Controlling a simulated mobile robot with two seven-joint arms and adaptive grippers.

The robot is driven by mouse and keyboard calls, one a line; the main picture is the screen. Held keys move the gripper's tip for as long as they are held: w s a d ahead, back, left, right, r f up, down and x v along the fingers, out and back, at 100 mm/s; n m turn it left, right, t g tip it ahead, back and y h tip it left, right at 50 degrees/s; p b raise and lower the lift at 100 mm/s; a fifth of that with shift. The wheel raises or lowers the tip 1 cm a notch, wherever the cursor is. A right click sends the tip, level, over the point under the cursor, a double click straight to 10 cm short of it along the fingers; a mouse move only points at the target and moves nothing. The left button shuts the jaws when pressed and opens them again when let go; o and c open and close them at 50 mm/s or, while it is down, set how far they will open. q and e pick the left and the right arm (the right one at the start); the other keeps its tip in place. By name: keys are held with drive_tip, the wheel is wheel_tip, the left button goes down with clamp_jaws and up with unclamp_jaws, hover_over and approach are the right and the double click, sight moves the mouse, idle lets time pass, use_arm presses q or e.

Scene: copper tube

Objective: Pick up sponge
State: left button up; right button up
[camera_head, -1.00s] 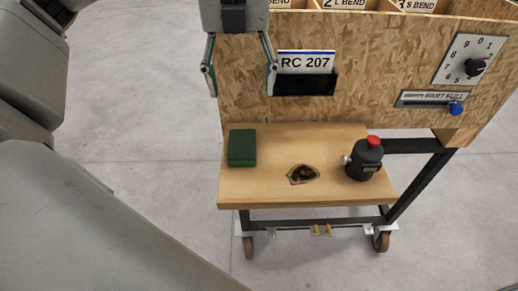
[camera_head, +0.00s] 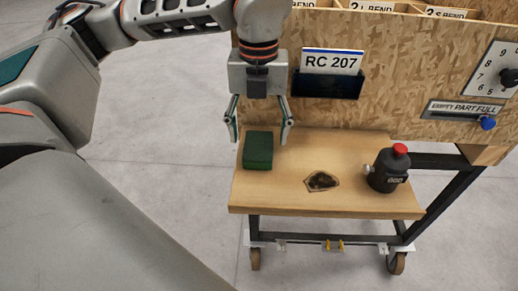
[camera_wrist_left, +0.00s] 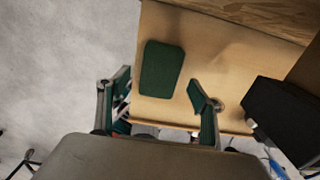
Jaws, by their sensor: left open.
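The sponge (camera_head: 258,151) is a dark green block lying on the left part of the wooden shelf (camera_head: 285,195) in the head view. My left gripper (camera_head: 258,136) is open and empty, with its fingers pointing down just above and behind the sponge, one to each side of it in the picture. In the left wrist view the sponge (camera_wrist_left: 162,69) lies flat on the shelf, beyond the gap between the open fingers (camera_wrist_left: 160,90). No touch between fingers and sponge shows. My right gripper is in neither view.
A black bottle with a red cap (camera_head: 389,168) stands at the shelf's right. A chipboard panel with a black holder and RC 207 card (camera_head: 331,62) rises behind the shelf. A dial (camera_head: 497,74) is at far right.

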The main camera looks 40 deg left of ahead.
sight(259, 145)
use_arm(q)
wheel_tip(259, 145, down, 4)
drive_tip(key=shift+r, duration=0.15)
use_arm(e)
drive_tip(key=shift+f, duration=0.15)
use_arm(q)
drive_tip(key=c, duration=0.8)
drive_tip(key=shift+r, duration=0.15)
drive_tip(key=shift+r+p, duration=1.25)
drive_tip(key=shift+r, duration=8.7)
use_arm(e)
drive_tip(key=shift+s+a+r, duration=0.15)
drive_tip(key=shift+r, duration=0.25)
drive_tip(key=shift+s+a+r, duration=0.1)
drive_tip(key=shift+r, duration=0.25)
